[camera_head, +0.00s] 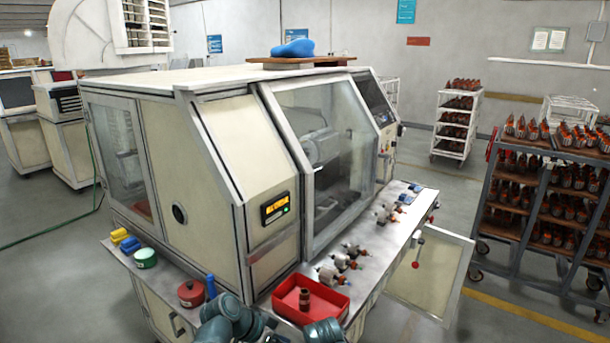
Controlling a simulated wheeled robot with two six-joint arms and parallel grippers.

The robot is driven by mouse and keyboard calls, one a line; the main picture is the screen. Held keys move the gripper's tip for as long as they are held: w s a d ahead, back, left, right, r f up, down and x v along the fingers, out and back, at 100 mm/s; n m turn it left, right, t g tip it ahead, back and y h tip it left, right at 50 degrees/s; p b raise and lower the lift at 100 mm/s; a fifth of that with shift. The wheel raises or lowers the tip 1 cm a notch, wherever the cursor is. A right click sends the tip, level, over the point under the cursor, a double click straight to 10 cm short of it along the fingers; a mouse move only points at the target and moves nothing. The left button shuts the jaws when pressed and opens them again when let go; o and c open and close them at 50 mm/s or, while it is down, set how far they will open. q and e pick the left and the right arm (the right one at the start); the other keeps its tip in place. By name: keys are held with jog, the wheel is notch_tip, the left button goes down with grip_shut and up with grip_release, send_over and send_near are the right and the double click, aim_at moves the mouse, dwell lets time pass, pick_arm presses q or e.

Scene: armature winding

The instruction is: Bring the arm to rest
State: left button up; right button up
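Teal and grey joints of my arms show at the bottom edge. One cluster (235,318) is left of the red tray, and another joint (324,331) is just below the tray's front edge. No gripper fingers can be made out; both grippers appear to be out of the picture. The red tray (338,298) sits on the ledge of the winding machine (245,150), with one brown-copper part (304,297) standing upright in it. Several armatures (345,257) lie on the ledge to the right of the tray.
A red-brown tin (191,293), a blue cylinder (211,286) and a green tin (145,257) stand on the left ledge. A lever with a red knob (416,265) rises by an open panel (435,267). Loaded racks (545,190) stand at right. Floor between is clear.

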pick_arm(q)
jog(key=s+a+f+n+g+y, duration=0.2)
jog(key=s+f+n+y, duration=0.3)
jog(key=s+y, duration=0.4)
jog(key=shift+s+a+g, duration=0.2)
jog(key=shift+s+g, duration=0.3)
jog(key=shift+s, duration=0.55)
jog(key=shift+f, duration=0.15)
